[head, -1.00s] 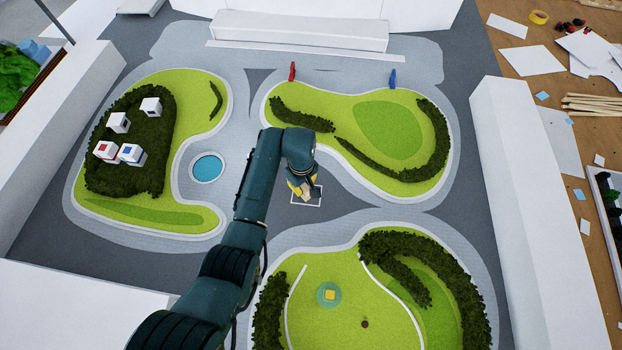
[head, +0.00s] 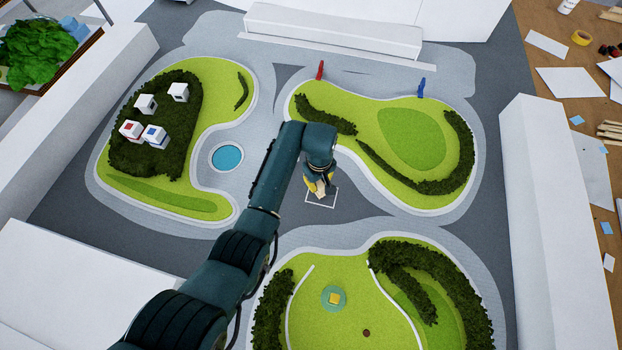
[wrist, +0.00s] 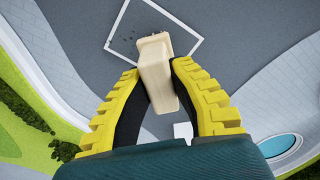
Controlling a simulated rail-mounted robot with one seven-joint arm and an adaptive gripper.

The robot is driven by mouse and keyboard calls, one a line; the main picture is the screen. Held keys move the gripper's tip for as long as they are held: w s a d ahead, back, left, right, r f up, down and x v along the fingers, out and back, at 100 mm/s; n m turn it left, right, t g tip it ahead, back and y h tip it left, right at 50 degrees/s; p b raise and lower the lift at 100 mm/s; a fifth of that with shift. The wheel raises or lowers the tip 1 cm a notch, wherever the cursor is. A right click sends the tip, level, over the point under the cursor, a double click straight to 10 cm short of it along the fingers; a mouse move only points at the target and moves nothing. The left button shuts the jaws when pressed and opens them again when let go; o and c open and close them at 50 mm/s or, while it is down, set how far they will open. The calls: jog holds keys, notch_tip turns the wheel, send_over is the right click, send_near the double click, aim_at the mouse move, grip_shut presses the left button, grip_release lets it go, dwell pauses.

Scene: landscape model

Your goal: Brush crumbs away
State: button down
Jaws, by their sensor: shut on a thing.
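My gripper (wrist: 156,72) is shut on a cream-coloured brush-like block (wrist: 155,58), its yellow ribbed fingers on either side of it. The block's far end lies over the white-outlined square (wrist: 197,45) on the grey ground; I cannot tell whether it touches. Small dark crumbs (wrist: 130,38) lie inside the outline, beside the block's far end. In the head view, my gripper (head: 320,186) is over the upper left part of the outline (head: 320,206). The block is small there and partly hidden by the fingers, and the crumbs cannot be made out.
A round blue pond (head: 227,158) is left of my gripper. Raised green lawns with dark hedges surround the grey paths. White cubes (head: 155,136) stand on the left hedge. Red (head: 320,70) and blue (head: 421,87) figures stand behind.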

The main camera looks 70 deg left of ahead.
jog(key=shift+w+d+b, duration=0.3)
jog(key=shift+w+d, duration=0.65)
jog(key=shift+w, duration=0.3)
jog(key=shift+w+d+b, duration=0.25)
jog(key=shift+w+d, duration=0.65)
jog(key=shift+w, duration=0.35)
jog(key=r, duration=0.1)
jog(key=r+p, duration=0.2)
jog(key=shift+w+d, duration=0.25)
notch_tip(320, 180, up, 5)
jog(key=p, duration=0.5)
jog(key=shift+r, duration=0.15)
